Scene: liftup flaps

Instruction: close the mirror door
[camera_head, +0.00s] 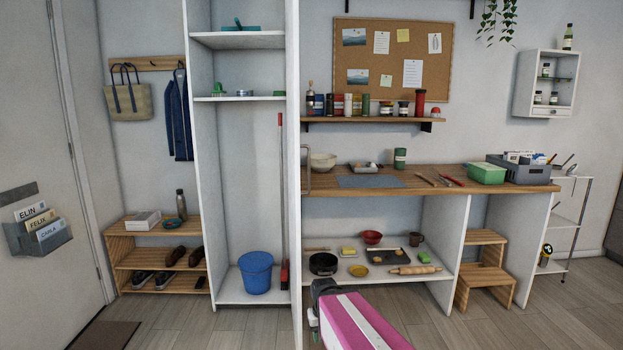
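A tall white cabinet (204,150) stands open left of centre. Its door (295,200) is swung out towards me and shows nearly edge-on, as a narrow white upright strip. A bar handle (307,168) sticks out on the door's right side. I take this to be the mirror door, but no mirror face can be made out at this angle. My gripper (318,296) is low at the bottom centre, just right of the door's lower part and well below the handle. Its fingers are small and partly hidden, so its opening and any contact with the door cannot be told.
The open cabinet holds a blue bucket (256,272), a red broom (283,270) and small items on shelves. A wooden shoe rack (112,256) stands left. A workbench (530,189) fills the right side, with a step stool (488,268) under it.

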